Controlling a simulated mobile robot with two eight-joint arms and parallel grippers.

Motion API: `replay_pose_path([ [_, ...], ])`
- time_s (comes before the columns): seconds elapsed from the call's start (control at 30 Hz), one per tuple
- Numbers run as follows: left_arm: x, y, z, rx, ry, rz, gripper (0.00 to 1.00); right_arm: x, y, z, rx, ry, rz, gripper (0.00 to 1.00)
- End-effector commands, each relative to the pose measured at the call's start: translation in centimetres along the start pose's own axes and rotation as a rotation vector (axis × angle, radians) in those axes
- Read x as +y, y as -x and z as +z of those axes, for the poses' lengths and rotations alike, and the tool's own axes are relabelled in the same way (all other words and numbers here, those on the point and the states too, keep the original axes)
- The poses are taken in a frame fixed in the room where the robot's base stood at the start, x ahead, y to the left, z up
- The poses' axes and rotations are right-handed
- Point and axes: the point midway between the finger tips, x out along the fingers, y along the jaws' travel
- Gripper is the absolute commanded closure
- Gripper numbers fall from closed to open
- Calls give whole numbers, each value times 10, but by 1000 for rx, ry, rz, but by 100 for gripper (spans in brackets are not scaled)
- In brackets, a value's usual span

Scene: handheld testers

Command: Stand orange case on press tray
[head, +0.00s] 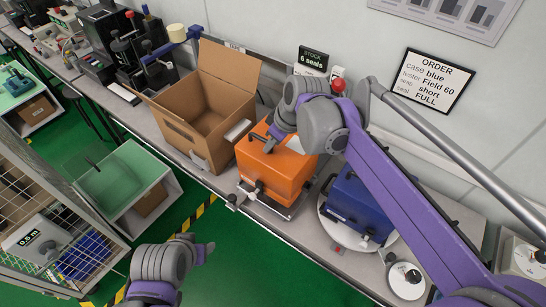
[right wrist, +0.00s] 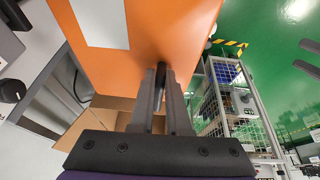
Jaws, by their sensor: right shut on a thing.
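The orange case (head: 275,168) is upright at the press tray (head: 262,201), whose metal edge shows below its front. I cannot tell if its base touches the tray. My right gripper (head: 268,141) is at the top of the case. My left gripper (head: 204,251) is low in the head view, away from the case, over the green floor. Its finger opening is unclear.
An open cardboard box (head: 205,100) stands left of the orange case. A blue case (head: 357,207) is on a round white plate (head: 330,222) to the right, under my right arm. An order sign (head: 433,80) hangs on the wall. A glass-topped cabinet (head: 120,180) stands at left.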

Motion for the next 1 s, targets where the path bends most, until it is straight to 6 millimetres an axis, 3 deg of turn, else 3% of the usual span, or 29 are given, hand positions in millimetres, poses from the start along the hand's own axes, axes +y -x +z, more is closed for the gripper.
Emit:
replay_pose_path([
  [0.4, 0, -3, 2, -1, 0, 0, 42, -1, -40, 16, 1, 0, 1, 100],
  [0.77, 0, -4, 3, -2, 0, 0, 42, -1, -43, 17, 1, 0, 1, 100],
  [0.8, 0, -4, 3, -2, 0, 0, 42, -1, -43, 17, 0, 0, 0, 80],
  [0.93, 0, -4, 3, -2, 0, 0, 42, -1, -43, 17, 0, 0, 0, 57],
  [1.0, 0, -4, 3, -2, 0, 0, 42, -1, -43, 17, 0, 0, 0, 56],
])
